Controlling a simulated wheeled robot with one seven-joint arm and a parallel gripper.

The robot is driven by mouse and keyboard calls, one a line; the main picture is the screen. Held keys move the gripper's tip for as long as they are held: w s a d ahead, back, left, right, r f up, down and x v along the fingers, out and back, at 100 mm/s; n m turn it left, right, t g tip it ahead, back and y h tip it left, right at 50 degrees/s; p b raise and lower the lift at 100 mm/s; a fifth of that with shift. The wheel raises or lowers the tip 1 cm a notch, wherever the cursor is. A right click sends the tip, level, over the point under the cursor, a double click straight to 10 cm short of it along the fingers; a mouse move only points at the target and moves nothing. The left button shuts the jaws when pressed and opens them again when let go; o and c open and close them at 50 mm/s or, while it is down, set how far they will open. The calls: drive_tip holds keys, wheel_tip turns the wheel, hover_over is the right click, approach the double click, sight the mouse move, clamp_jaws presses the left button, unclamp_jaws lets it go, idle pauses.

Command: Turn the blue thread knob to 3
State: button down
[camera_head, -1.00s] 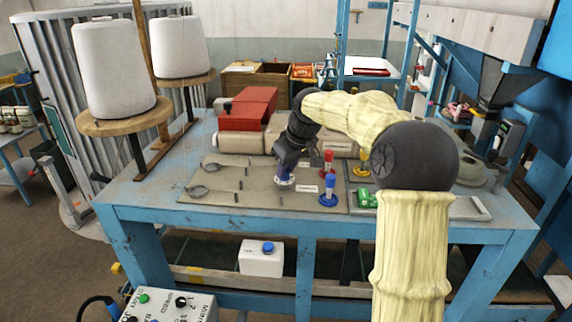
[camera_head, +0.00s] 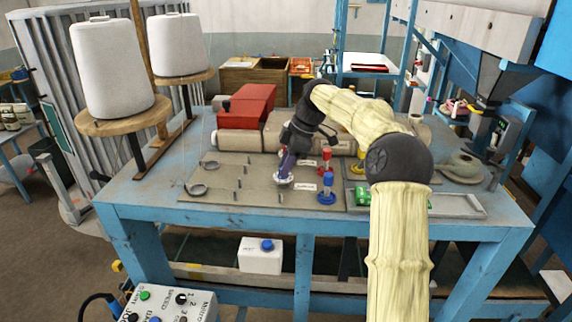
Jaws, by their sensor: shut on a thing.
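My gripper (camera_head: 286,164) reaches down to the left of the small spools on the sewing bench and is shut on the blue thread knob. The knob's pale round dial (camera_head: 283,183) shows just below the fingers. The knob itself is mostly hidden by my fingers, and its numbers and pointer are too small to read. A blue thread spool (camera_head: 327,190) stands upright to the right, beside a small white label (camera_head: 305,188). A red thread spool (camera_head: 326,163) stands behind it.
Two big white cones (camera_head: 105,68) on wooden discs stand at the left. A red machine housing (camera_head: 247,106) is behind my gripper. Wire rings and short pins (camera_head: 198,190) rise from the plate at left. A green part (camera_head: 415,200) lies in a tray at right.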

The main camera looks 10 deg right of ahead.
drive_tip(key=shift+w+r+n+g, duration=0.15)
drive_tip(key=shift+n+g, duration=0.25)
drive_tip(key=shift+n, duration=0.7)
drive_tip(key=c, duration=1.2)
unclamp_jaws()
drive_tip(key=shift+c, duration=0.2)
drive_tip(key=v, duration=0.7)
drive_tip(key=shift+r, duration=0.1)
